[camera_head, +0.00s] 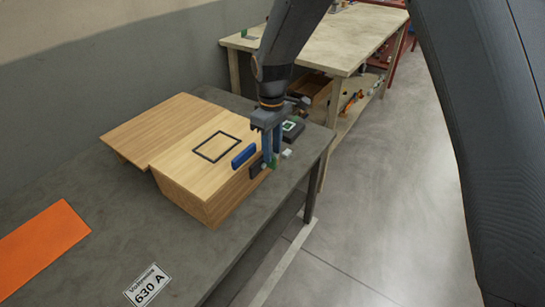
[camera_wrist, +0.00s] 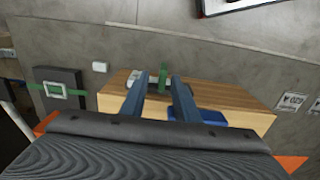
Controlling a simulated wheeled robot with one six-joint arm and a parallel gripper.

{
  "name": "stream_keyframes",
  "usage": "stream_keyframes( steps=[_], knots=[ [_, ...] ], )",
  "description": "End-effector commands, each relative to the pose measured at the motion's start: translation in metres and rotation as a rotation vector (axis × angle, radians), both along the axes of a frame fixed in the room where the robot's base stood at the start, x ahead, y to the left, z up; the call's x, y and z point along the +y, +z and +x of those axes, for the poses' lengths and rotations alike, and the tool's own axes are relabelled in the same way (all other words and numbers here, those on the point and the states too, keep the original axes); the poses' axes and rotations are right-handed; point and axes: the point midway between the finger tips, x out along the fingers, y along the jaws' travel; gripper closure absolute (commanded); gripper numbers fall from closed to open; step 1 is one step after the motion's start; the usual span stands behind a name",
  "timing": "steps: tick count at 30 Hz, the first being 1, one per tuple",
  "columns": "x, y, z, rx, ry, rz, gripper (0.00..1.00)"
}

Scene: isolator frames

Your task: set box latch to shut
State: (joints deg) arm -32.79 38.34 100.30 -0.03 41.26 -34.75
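The box (camera_wrist: 235,97) and the blue handle (camera_wrist: 208,115) also show in the wrist view. At the right end of its front is a dark latch plate (camera_head: 256,170) with a green tab (camera_wrist: 163,76). My gripper (camera_head: 271,160) points down at this latch. In the wrist view its two fingers (camera_wrist: 158,82) are apart, with the green tab between them. I cannot tell whether either finger touches the tab, and the fingers partly hide the latch in the head view.
A wooden panel (camera_head: 150,128) extends from the box's far left side. An orange sheet (camera_head: 38,250) and a 630 A label (camera_head: 147,285) lie on the table.

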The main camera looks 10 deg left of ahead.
Motion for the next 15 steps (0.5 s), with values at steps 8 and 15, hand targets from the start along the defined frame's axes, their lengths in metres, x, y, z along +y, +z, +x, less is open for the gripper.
stream_keyframes(
  steps=[8, 15],
  knots=[
    [0.0, 0.036, 0.001, -0.001, -0.001, 0.001, 0.72],
    [-0.001, 0.041, 0.001, 0.0, -0.001, 0.0, 0.72]
  ],
)
